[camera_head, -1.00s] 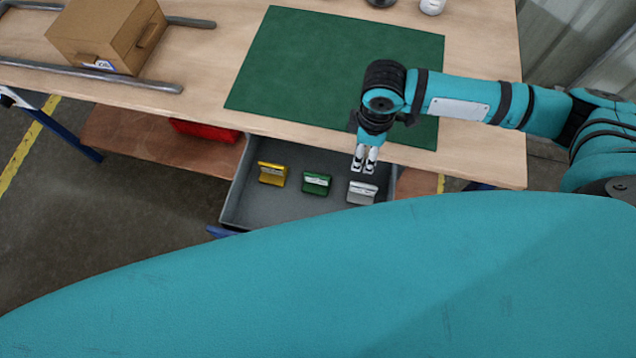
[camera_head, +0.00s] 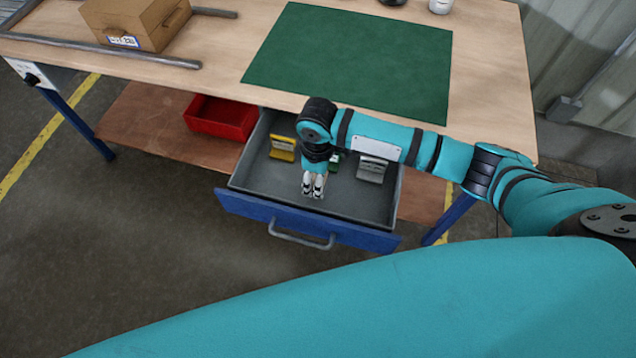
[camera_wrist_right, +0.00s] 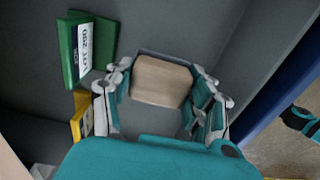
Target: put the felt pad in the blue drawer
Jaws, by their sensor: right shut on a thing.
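The blue drawer (camera_head: 259,212) is pulled open below the workbench and shows its grey inside. My right gripper (camera_head: 313,188) points down inside the drawer's outline, near its front. In the right wrist view my right gripper (camera_wrist_right: 160,98) is shut on a tan, block-like pad (camera_wrist_right: 160,82), which looks like the felt pad. The drawer's grey floor (camera_wrist_right: 170,25) shows behind it; I cannot tell whether the pad touches it. In the head view the pad cannot be made out. My left gripper is not in view.
In the drawer stand a yellow (camera_head: 283,148), a green (camera_head: 335,161) and a grey-white (camera_head: 372,169) cartridge, behind my gripper. A red bin (camera_head: 222,117) is on the lower shelf. A green mat (camera_head: 355,60) and a cardboard box (camera_head: 135,20) are on the bench.

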